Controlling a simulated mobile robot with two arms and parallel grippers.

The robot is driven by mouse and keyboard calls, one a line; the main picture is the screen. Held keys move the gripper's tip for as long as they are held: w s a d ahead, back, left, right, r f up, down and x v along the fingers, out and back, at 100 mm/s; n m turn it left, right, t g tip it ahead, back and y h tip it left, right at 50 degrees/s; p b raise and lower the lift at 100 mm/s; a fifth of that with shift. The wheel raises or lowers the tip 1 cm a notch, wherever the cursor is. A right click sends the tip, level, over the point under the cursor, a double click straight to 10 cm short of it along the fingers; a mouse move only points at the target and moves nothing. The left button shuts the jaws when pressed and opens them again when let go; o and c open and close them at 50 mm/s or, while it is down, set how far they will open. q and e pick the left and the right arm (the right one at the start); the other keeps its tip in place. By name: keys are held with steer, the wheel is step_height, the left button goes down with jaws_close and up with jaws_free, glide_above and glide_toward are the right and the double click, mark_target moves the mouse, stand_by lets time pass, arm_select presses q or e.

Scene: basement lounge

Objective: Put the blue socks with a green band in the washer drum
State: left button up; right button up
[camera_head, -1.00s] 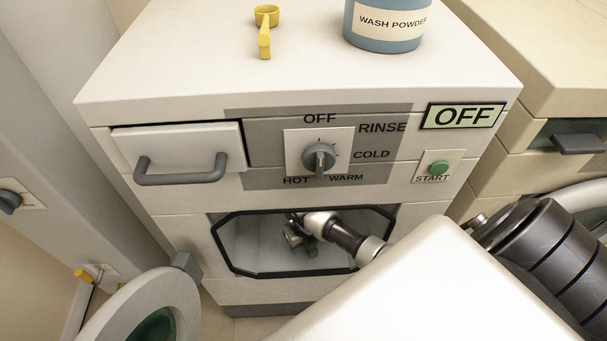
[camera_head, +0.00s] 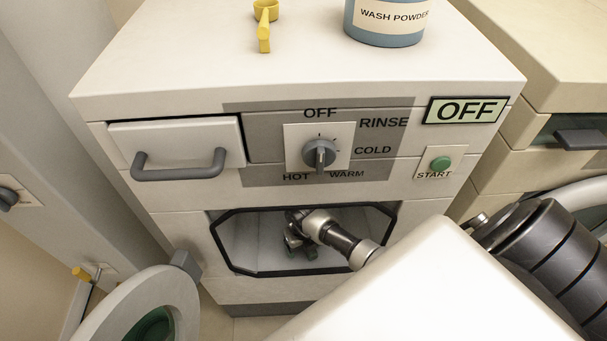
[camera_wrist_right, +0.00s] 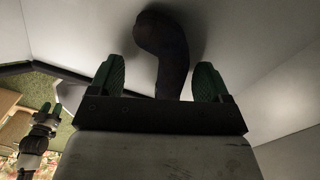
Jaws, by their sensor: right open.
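The washer drum (camera_head: 345,222) is seen through the black-rimmed opening in the washer's front, with its round door swung open at lower left. My right arm reaches into the drum, and my right gripper (camera_head: 301,246) is inside it. In the right wrist view the right gripper (camera_wrist_right: 157,82) is open, its green-padded fingers apart. A dark sock (camera_wrist_right: 162,45) lies against the pale drum surface, just beyond and between the fingers. It looks dark in the shade, and no green band shows. What seems to be my left gripper (camera_wrist_right: 42,118) is small, outside the drum.
The open washer door (camera_head: 95,320) stands left of the opening. A drawer (camera_head: 180,143), dial (camera_head: 319,154) and green start button (camera_head: 439,163) are on the front; the display (camera_head: 464,112) reads OFF. A yellow scoop (camera_head: 264,30) and wash powder tub (camera_head: 385,25) stand on top.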

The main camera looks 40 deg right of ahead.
steer(key=shift+r, duration=0.1)
steer(key=shift+r+p, duration=0.3)
step_height(320, 180, up, 7)
steer(key=shift+r+p, duration=0.1)
steer(key=shift+p, duration=0.6)
